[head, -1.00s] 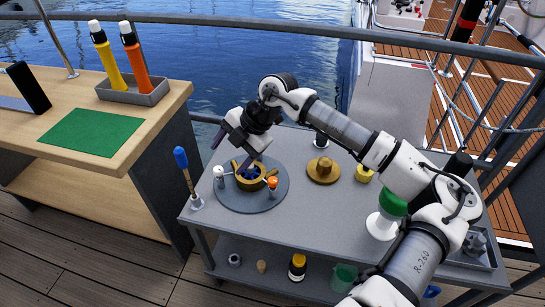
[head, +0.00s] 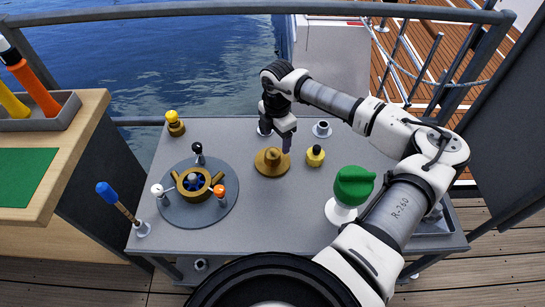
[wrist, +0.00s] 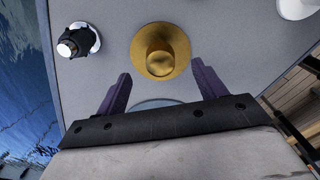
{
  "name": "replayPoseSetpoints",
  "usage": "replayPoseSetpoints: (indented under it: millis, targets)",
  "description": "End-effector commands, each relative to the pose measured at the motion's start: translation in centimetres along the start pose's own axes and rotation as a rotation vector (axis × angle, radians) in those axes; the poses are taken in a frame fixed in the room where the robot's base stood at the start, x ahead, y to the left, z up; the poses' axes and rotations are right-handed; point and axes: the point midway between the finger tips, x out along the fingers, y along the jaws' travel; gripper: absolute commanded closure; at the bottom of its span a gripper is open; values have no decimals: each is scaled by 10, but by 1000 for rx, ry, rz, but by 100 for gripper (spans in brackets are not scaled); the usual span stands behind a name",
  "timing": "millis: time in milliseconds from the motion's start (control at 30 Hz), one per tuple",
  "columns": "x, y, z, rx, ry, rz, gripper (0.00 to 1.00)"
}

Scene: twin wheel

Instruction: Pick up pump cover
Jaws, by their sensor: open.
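The pump cover appears to be the brass, hat-shaped piece (head: 272,161) with a raised knob, lying on the grey table right of the round plate. It also shows in the wrist view (wrist: 161,50), just beyond the fingertips. My gripper (head: 285,143) is above and beside the cover's far right side in the head view. In the wrist view its two purple fingers (wrist: 161,82) are spread apart with nothing between them. The open brass pump body (head: 194,185) with a blue impeller sits on the round grey plate (head: 222,216).
Small white, black and orange-topped tools stand around the pump body. A green object on a white stand (head: 352,186) is farther right. A blue-handled brush (head: 118,205) stands at the table's left edge.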

Motion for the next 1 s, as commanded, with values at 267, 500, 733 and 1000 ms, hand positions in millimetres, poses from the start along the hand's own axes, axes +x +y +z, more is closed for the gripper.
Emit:
replayPoseSetpoints:
  millis: [267, 500, 733, 1000]
  targets:
    - [22, 0, -2, -1, 3, -1, 30]
    - [56, 2, -7, 1, 2, 1, 30]
    - [67, 2, -7, -1, -1, 1, 30]
    - [67, 2, -7, -1, 0, 1, 49]
